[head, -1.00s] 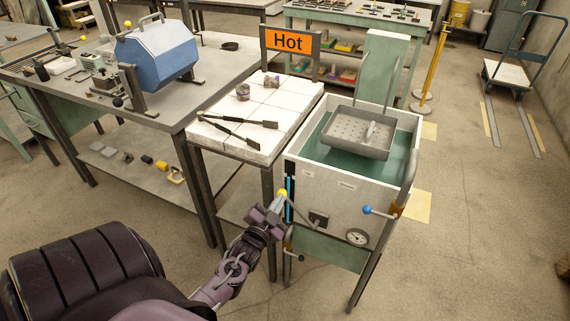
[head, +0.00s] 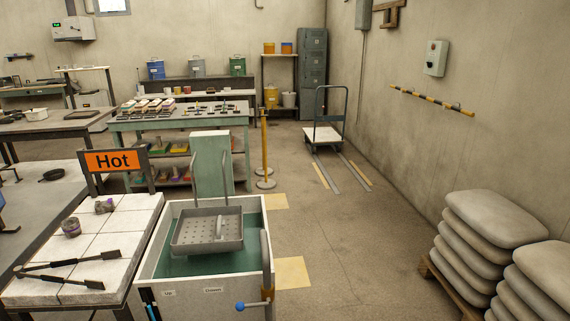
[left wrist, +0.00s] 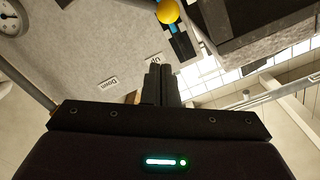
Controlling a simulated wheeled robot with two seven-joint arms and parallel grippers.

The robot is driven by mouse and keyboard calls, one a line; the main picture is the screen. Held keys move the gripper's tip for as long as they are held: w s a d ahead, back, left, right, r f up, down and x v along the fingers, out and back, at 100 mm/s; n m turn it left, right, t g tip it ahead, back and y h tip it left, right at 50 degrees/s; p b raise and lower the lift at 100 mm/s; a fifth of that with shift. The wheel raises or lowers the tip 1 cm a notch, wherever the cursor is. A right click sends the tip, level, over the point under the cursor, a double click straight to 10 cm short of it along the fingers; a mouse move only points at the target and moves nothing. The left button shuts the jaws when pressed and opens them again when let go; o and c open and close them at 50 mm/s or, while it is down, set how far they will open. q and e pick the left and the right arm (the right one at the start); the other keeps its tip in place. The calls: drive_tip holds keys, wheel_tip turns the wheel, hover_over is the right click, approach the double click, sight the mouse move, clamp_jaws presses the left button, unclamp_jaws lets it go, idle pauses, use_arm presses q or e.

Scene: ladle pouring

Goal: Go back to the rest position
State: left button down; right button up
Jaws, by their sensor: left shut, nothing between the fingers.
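My left gripper (left wrist: 161,84) shows in the left wrist view, its two dark fingers together with nothing between them. Beyond it is the grey front of the quench tank, with its Up and Down labels, a round gauge (left wrist: 12,18) and a yellow knob (left wrist: 168,11). Neither of my grippers shows in the head view. There the tank (head: 159,268) holds green liquid, with a perforated grey tray (head: 208,232) hanging at its top and a small metal piece in it. My right gripper is in no view.
A white-tiled table (head: 122,228) left of the tank carries tongs (head: 62,264) and two small metal parts. An orange Hot sign (head: 113,160) stands behind it. Stacked grey sacks (head: 492,225) are at the right. The floor (head: 345,225) between tank and sacks is clear.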

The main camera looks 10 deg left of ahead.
use_arm(q)
drive_tip(key=s+d+f+g+h, duration=0.1)
drive_tip(key=s+d+f+g, duration=0.25)
drive_tip(key=f, duration=0.55)
drive_tip(key=s+d+f+n+g+h, duration=0.1)
drive_tip(key=s+d+f+g, duration=0.2)
drive_tip(key=f, duration=0.5)
drive_tip(key=s+d+f+g+h, duration=0.1)
drive_tip(key=s+d+f, duration=0.25)
drive_tip(key=f, duration=0.55)
drive_tip(key=s+d+f+g, duration=0.2)
drive_tip(key=s+f+g, duration=0.1)
drive_tip(key=s, duration=0.5)
drive_tip(key=s+d+f+g+h, duration=0.1)
drive_tip(key=s+d+f+g, duration=0.1)
drive_tip(key=s+f, duration=0.4)
drive_tip(key=s+d+f+g, duration=0.2)
drive_tip(key=s+f, duration=0.3)
drive_tip(key=s, duration=0.6)
drive_tip(key=shift+s+d+f+g+h, duration=0.15)
drive_tip(key=shift+s+d+g+h, duration=0.15)
drive_tip(key=shift+g, duration=0.55)
